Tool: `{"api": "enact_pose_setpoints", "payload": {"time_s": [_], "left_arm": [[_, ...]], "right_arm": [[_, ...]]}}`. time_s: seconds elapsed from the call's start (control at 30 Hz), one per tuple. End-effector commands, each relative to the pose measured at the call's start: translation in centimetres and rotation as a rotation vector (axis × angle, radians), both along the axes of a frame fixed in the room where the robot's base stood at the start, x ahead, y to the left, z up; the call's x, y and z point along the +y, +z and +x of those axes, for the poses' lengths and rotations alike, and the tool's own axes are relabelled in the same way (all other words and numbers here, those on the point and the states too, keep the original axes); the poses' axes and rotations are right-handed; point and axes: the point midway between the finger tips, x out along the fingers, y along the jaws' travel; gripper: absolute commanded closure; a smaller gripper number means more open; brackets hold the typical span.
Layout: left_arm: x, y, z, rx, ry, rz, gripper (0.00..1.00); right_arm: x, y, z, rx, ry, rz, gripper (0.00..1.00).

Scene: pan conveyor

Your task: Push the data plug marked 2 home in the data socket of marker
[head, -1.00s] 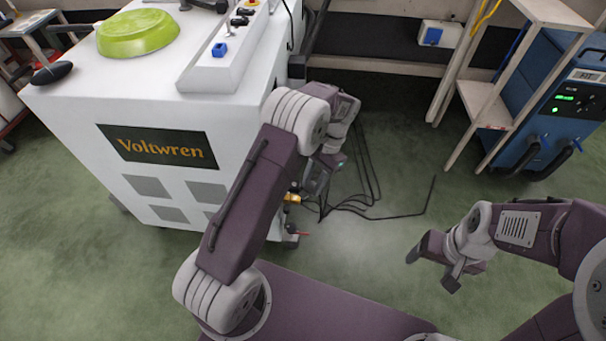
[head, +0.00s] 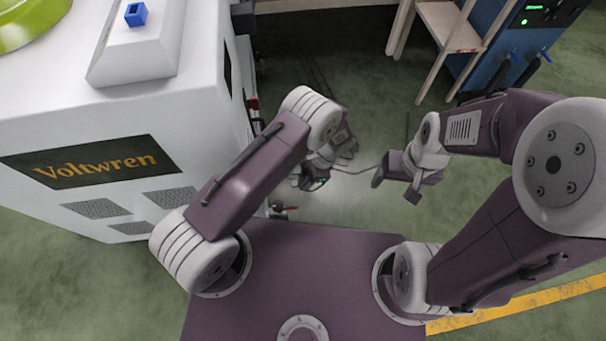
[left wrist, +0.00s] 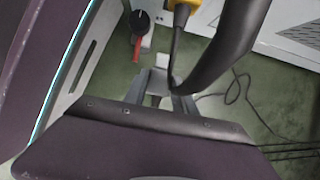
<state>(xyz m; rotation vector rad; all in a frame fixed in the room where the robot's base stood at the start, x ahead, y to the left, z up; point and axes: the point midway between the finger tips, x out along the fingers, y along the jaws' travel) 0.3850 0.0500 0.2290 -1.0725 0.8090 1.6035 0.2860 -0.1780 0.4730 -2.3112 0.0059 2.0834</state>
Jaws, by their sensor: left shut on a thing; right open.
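My left gripper (head: 310,181) is low beside the white machine (head: 205,120), on its right side. In the left wrist view my left gripper (left wrist: 163,98) is shut at the end of a thick black cable (left wrist: 240,30). The cable's near loop hides part of the jaws, and the plug body is not clear. No number 2, marker or data socket can be made out. A yellow connector (left wrist: 183,5) with a thin dark lead shows above the fingers. My right gripper (head: 394,187) is open and empty, to the right of the left one.
A red-handled part (left wrist: 137,40) sits left of the yellow connector. Dark cables (left wrist: 235,92) lie on the green floor. A wooden shelf (head: 445,25) and a blue cabinet (head: 495,50) stand at the back right. Open floor lies between them and the machine.

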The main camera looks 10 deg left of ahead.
Motion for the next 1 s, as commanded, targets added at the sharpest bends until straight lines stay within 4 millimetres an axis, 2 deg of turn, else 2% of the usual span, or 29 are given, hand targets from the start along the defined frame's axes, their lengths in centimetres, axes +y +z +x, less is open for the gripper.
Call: {"api": "enact_pose_setpoints", "payload": {"time_s": [0.13,0.37,0.6,1.0], "left_arm": [[0.4,0.3,-0.1,0.0,0.002,-0.002,1.0],[3.0,0.5,-0.9,0.001,0.004,-0.002,1.0],[5.0,0.2,-1.4,-0.001,0.003,-0.002,1.0],[5.6,0.0,-1.6,-0.001,0.002,-0.004,1.0]], "right_arm": [[0.0,0.8,0.0,0.0,0.0,0.0,0.27],[0.0,2.6,0.0,0.0,0.0,0.0,0.27],[0.0,3.5,0.0,0.0,0.0,0.0,0.27],[0.0,3.6,0.0,0.0,0.0,0.0,0.27]]}}
